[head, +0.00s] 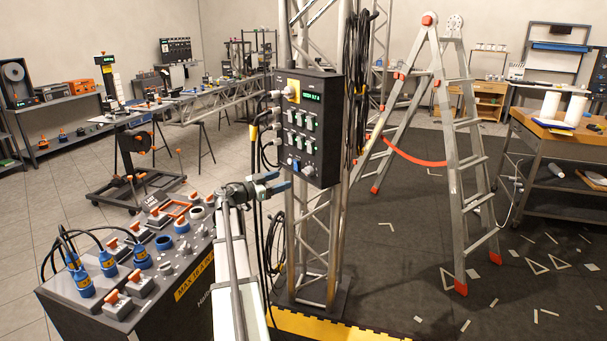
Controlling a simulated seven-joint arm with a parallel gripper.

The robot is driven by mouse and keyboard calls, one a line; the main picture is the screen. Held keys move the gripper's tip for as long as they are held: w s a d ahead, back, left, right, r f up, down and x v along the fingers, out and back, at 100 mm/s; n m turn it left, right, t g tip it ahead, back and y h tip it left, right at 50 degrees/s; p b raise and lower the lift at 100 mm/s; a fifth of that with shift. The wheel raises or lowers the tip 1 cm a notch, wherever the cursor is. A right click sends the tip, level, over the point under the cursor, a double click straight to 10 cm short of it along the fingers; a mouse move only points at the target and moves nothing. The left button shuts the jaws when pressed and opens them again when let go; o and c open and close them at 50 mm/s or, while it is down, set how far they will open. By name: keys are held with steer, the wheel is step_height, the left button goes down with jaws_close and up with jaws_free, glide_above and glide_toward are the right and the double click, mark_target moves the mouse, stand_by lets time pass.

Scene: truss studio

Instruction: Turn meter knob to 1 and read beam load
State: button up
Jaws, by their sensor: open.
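A black control box (327,140) hangs on the upright truss in the middle of the head view. It has a small green-lit display (311,97) near its top, too small to read surely. A yellow-backed rotary switch (292,91) sits left of the display, and a grey round knob (309,171) sits low on the box face. I cannot tell which one is the meter knob, nor read any scale marks. My gripper (284,184) is open and empty, just left of and slightly below the lower part of the box.
Cables plug into the box's left side, close above my gripper. A console (150,245) with knobs and blue plugs stands at the lower left. A stepladder (468,160) stands right of the truss. A workbench (560,150) is at far right. Small pieces litter the dark floor.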

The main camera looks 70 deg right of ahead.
mark_target(305, 172)
steer(key=x, duration=1.1)
steer(key=shift+s+d, duration=0.1)
steer(key=shift+d, duration=0.1)
steer(key=shift+c, duration=0.2)
steer(key=c, duration=1)
